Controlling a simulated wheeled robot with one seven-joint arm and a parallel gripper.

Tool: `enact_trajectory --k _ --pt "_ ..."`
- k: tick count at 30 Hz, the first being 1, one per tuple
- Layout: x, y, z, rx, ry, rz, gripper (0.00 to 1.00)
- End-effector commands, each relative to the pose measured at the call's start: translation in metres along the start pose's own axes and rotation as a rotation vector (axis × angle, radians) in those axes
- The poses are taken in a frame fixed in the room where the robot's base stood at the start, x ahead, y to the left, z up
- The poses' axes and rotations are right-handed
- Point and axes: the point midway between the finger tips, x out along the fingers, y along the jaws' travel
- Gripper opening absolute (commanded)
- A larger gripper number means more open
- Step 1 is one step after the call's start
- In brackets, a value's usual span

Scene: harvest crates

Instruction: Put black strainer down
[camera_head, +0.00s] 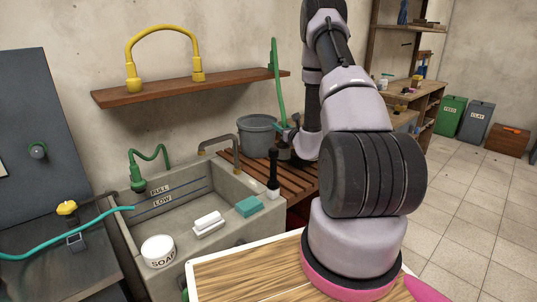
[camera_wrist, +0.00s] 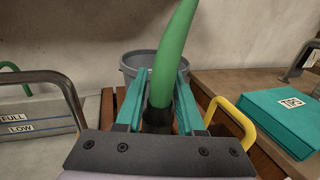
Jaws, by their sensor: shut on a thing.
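The black strainer (camera_wrist: 157,118) is a dark cylinder between the teal fingers of my gripper (camera_wrist: 156,90) in the wrist view. A green hose (camera_wrist: 175,45) rises from it and curves up to the right. My gripper is shut on the strainer. In the head view, my gripper (camera_head: 288,133) is over the slatted wooden bench (camera_head: 232,168), just right of a grey bucket (camera_head: 258,136), with the green hose (camera_head: 279,85) standing upright. My palm hides the strainer's lower end in the wrist view, so I cannot tell whether it touches the bench.
A concrete sink (camera_head: 130,215) with a tap (camera_head: 222,142) is at left, holding a soap tub (camera_head: 159,251) and white and teal blocks. A shelf (camera_head: 190,88) is above. In the wrist view, a teal box (camera_wrist: 283,118) and yellow handle (camera_wrist: 236,115) are at right.

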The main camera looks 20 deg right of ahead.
Motion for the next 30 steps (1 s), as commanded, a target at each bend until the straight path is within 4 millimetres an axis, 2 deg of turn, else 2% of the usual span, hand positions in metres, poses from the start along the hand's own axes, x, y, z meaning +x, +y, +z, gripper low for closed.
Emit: enact_trajectory --k 1,4,11,18,29,30 --pt "-0.001 0.000 -0.012 0.002 0.003 -0.001 0.00" --pt "0.000 0.001 -0.029 0.002 0.003 0.000 0.00" --pt "0.000 0.001 -0.049 0.001 0.001 0.000 0.00" --pt "0.000 0.002 -0.081 0.001 0.000 0.001 0.00" --pt "0.000 0.001 -0.085 0.000 -0.001 0.000 0.00" --pt "0.000 0.001 -0.086 0.000 0.000 0.000 0.41"
